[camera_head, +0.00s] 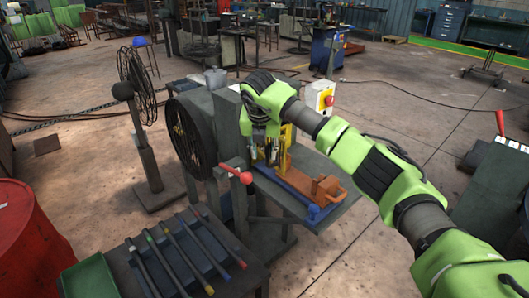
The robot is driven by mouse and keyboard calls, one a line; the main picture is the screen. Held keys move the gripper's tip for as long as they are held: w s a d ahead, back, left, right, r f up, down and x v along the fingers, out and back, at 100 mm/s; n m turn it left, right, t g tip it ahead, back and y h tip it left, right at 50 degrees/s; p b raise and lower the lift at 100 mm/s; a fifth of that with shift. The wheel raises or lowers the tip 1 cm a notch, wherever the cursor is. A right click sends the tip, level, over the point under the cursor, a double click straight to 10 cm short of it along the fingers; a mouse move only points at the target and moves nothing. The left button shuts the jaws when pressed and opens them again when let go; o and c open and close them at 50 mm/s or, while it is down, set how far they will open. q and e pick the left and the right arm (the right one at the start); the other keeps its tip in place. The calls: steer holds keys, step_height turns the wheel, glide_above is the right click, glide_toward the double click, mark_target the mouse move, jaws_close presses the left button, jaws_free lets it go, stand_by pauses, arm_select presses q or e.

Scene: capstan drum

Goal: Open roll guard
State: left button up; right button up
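A grey-green machine (227,112) stands in the middle of the view. A yellow upright part (288,137), which may be the roll guard, shows at its working side, partly hidden behind my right arm. I cannot tell for sure which part is the guard or whether it is open. An orange block (325,188) and a blue bar (283,187) lie on the machine's small table. My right gripper (264,156) points down in front of the yellow part. I cannot tell whether its fingers touch anything or are closed. My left gripper is not in view.
A red-handled lever (237,174) sticks out toward the front. A bench (190,262) with several colour-banded bars is front left, beside a red barrel (32,240). A fan (138,85) stands left.

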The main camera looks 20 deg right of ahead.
steer(key=shift+w+r, duration=0.15)
steer(key=shift+r, duration=0.15)
steer(key=v, duration=1.1)
steer(key=shift+s, duration=0.3)
steer(key=shift+s+a+r, duration=0.1)
steer(key=shift+r, duration=0.1)
steer(key=shift+f, duration=0.1)
